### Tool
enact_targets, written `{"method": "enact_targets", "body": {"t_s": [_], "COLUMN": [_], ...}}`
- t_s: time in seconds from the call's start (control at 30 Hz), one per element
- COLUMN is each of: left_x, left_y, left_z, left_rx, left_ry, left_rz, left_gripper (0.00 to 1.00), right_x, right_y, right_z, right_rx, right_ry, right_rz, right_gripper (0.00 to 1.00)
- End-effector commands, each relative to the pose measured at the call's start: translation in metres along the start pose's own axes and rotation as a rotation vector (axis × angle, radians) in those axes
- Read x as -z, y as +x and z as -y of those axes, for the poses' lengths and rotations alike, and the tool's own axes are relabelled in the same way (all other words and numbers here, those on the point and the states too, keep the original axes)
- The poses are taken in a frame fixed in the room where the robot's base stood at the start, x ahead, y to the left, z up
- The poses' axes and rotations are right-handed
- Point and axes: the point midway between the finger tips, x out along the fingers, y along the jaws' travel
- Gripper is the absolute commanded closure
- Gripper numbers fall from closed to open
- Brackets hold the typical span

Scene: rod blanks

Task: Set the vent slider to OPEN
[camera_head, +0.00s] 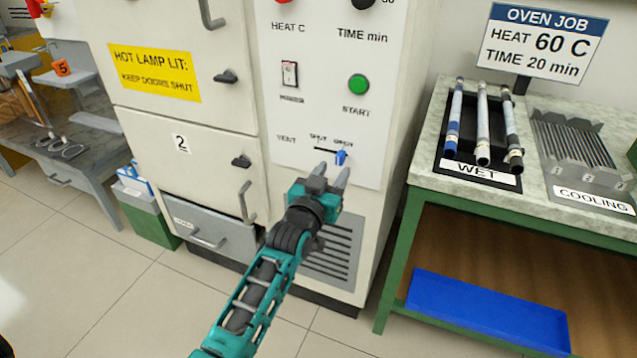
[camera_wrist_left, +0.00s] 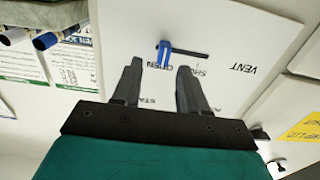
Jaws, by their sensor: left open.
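The vent slider's blue knob (camera_head: 340,157) is at the right end of its dark slot on the white oven panel, beneath the OPEN label. It also shows in the left wrist view (camera_wrist_left: 163,54), by the word OPEN, with the slot running off towards SHUT. My left gripper (camera_head: 333,171) is open, just below the knob in the head view. In the left wrist view the knob appears between and just beyond the fingertips (camera_wrist_left: 160,66), with no clear contact. My right gripper is not in view.
A green START button (camera_head: 358,85) and a power switch (camera_head: 290,74) are above the slider. Oven door handles (camera_head: 247,203) stick out at left. A bench (camera_head: 432,170) with a WET rack of rods and a COOLING rack stands at right.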

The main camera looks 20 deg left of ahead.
Motion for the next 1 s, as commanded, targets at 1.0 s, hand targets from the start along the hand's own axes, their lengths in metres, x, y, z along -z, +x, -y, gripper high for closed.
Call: {"method": "enact_targets", "body": {"t_s": [1.0], "left_x": [0.001], "left_y": [-0.080], "left_z": [-0.001], "left_rx": [-0.002], "left_ry": [0.000], "left_rz": [-0.002], "left_gripper": [0.57], "right_x": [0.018], "right_y": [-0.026], "right_z": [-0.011], "right_rx": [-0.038], "right_ry": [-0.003], "right_rz": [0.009], "right_gripper": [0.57]}}
